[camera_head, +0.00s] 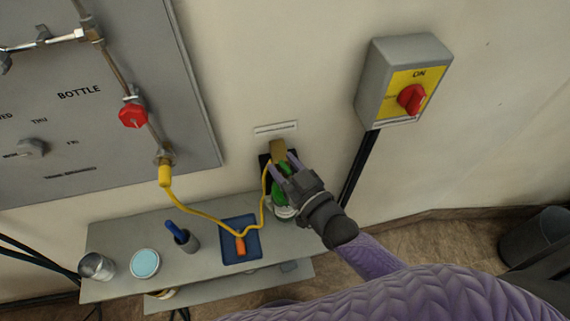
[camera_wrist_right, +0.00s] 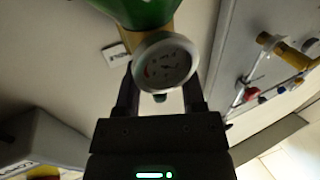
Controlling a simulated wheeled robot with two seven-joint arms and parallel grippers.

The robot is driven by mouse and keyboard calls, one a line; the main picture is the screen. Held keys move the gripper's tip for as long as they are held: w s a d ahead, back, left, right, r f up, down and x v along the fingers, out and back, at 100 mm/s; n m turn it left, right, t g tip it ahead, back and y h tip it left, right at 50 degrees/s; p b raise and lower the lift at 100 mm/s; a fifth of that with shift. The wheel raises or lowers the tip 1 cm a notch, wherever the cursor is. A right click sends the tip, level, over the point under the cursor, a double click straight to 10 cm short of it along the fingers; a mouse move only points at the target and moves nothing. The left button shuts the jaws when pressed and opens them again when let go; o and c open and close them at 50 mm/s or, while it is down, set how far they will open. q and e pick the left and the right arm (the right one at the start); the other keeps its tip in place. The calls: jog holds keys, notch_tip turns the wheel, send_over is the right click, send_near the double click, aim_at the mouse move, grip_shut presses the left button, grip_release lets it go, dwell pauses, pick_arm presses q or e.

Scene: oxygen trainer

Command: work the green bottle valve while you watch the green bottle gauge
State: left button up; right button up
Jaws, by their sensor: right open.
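The green bottle (camera_head: 280,189) stands at the wall by the shelf's right end, partly covered by my right gripper (camera_head: 282,166). The brass fitting (camera_head: 278,149) shows just beyond the fingertips, with the yellow hose at it. In the right wrist view the green bottle (camera_wrist_right: 135,10) is at the top. The round white-rimmed bottle gauge (camera_wrist_right: 165,64) faces the camera; its needle is too blurred to read. My left gripper is out of view.
The yellow hose (camera_head: 202,217) crosses above the shelf (camera_head: 120,232) to the grey panel (camera_head: 90,100) with its red knob (camera_head: 133,115). A blue tray (camera_head: 240,252), cup, dish and can sit on the shelf. A switch box (camera_head: 402,80) hangs at right.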

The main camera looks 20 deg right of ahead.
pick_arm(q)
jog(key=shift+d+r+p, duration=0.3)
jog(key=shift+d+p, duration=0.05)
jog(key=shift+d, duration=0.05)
pick_arm(e)
jog(key=v, duration=1)
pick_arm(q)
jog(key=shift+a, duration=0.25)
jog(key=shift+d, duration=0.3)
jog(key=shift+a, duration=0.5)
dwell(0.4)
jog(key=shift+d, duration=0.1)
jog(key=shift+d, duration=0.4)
